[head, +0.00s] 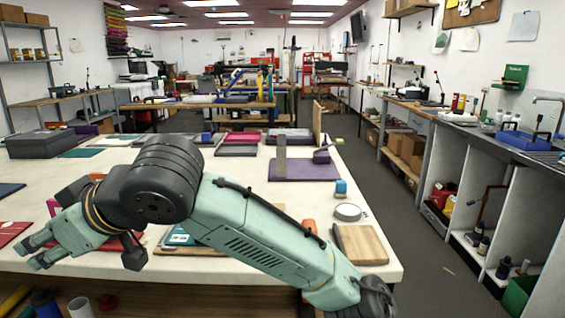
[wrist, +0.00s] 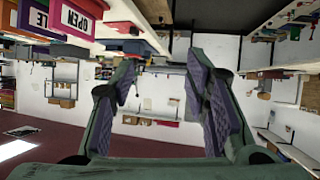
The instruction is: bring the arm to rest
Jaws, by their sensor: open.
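My gripper (head: 33,254) is at the left of the head view, beyond my bent green and black arm, over the near left part of the white worktable (head: 372,238). In the wrist view my gripper (wrist: 162,62) shows two green fingers with purple ribbed pads, spread apart. Nothing is between them. The wrist view is upside down and looks across the room rather than down at the table. My arm hides part of the tabletop, and I cannot tell the exact height of the gripper above it.
On the table are a purple mat (head: 304,171), a wooden block (head: 362,245), a tape roll (head: 347,212), a dark grey box (head: 40,143) and flat sheets. A wooden panel (head: 318,122) stands at the far edge. The aisle floor (head: 420,225) on the right is clear.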

